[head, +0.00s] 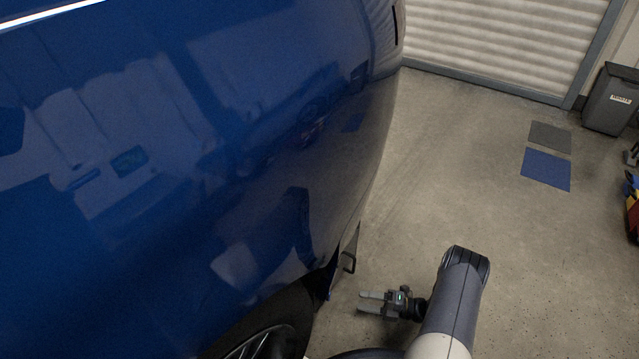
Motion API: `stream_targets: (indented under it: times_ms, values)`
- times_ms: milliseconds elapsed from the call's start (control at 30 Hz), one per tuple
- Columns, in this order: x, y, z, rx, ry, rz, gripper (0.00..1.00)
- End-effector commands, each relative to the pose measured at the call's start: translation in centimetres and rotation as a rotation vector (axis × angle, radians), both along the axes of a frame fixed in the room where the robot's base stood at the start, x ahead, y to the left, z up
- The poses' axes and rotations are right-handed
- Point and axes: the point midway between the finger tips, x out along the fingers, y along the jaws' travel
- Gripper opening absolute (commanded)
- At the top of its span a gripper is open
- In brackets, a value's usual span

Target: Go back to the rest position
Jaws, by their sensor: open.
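My gripper (366,303) is at the lower middle of the head view, at the end of my grey arm. Its two fingers point left and stand apart, with nothing visible between them. The fingertips are beside the lower edge of a blue car panel (270,190), near the wheel (268,340), and appear apart from both.
The blue car fills the left side. Concrete floor (450,150) is open to the right. A grey mat (550,137) and a blue mat (546,169) lie there. A grey bin (609,100) stands by the roller door (490,40). Colourful items (632,205) show at the right edge.

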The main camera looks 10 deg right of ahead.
Motion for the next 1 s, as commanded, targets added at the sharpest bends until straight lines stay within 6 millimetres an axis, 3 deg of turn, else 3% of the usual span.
stream_targets:
  times_ms: [300,500,1000]
  values:
    - [2.2,5.5,-0.1,0.0,0.0,0.005,0.62]
    - [3.2,7.9,0.0,0.0,0.0,0.003,0.62]
    - [3.5,8.6,0.1,-0.009,-0.008,0.001,0.62]
